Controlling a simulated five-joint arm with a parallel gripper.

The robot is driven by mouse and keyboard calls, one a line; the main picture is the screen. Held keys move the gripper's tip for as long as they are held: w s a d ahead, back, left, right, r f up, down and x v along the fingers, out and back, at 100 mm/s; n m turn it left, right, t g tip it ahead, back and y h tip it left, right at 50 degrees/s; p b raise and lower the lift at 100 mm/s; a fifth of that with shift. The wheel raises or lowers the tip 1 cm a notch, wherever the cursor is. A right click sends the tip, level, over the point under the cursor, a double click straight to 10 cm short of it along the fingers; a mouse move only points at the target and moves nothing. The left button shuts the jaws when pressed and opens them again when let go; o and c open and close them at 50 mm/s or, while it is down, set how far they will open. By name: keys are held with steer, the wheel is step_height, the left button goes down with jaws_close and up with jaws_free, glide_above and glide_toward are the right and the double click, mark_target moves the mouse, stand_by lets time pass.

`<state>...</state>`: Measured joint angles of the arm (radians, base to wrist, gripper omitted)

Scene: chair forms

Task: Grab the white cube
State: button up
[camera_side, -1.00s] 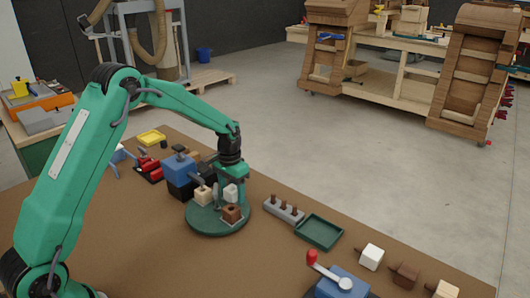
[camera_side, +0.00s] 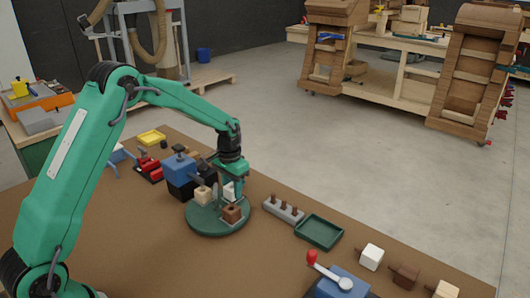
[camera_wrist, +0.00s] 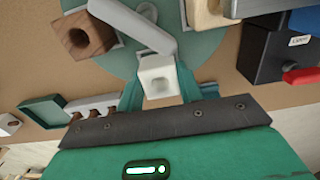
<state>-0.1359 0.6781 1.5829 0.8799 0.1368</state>
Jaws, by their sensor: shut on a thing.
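A white cube (camera_side: 229,190) with a hole in its top sits at the green round plate (camera_side: 207,226). My gripper (camera_side: 231,186) is over the plate with its green fingers pointing down. In the wrist view the white cube (camera_wrist: 158,77) is between my two fingers (camera_wrist: 158,92), and they are shut on it. One finger hides part of the cube in the side view. I cannot tell whether the cube still touches the plate. A second white block (camera_side: 371,257) lies on the table to the right.
A brown block (camera_side: 232,213) and a cream block (camera_side: 203,195) are on the plate, close to the cube. A blue and black device (camera_side: 180,172) stands left of the plate. A grey rack with pegs (camera_side: 284,210) and a green tray (camera_side: 319,232) lie to the right.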

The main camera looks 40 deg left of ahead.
steer(key=shift+r, duration=0.55)
step_height(320, 180, up, 2)
steer(key=shift+r, duration=0.2)
steer(key=s+d+r, duration=0.4)
steer(key=d+r, duration=0.2)
steer(key=d, duration=0.4)
steer(key=shift+s+d+r, duration=0.3)
steer(key=shift+d+r, duration=0.1)
steer(key=shift+w, duration=0.1)
